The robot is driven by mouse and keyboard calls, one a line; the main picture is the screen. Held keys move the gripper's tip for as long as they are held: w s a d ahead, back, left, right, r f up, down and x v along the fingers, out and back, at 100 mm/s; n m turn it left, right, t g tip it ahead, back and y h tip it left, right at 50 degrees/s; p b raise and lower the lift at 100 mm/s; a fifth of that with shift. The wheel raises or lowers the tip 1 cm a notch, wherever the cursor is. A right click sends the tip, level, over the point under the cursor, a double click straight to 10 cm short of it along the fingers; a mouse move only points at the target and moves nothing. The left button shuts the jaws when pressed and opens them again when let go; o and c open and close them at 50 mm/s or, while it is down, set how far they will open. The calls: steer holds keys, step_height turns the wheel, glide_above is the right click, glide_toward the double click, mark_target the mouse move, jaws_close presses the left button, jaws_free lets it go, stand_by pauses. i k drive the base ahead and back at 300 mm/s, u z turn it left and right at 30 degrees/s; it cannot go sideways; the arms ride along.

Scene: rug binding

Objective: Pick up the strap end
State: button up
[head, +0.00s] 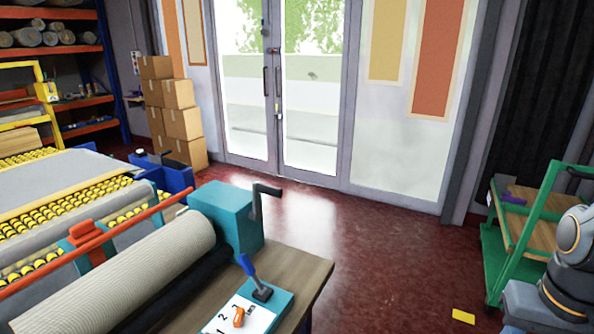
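I cannot pick out a strap end for certain in the head view. A beige ribbed roll (125,275) lies on a bench at the lower left, with a teal box with a dark crank (228,212) at its far end. A long orange-red bar (120,229) runs beside the roll. A small orange piece (239,317) lies on a white numbered plate (222,321) by a blue-handled lever (254,278). My gripper is out of view, so its state is hidden.
A roller table (60,190) fills the left. Cardboard boxes (180,123) stand stacked by glass doors (305,90). A green cart (522,230) stands at the right. The red floor (370,265) between is clear but for a small yellow patch (463,316).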

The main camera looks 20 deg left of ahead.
mark_target(85, 231)
steer(key=u, duration=3.05)
steer(key=k, duration=0.65)
steer(key=u, duration=0.05)
steer(key=i, duration=0.85)
steer(key=z, duration=0.85)
steer(key=i, duration=0.6)
steer(key=z, duration=0.15)
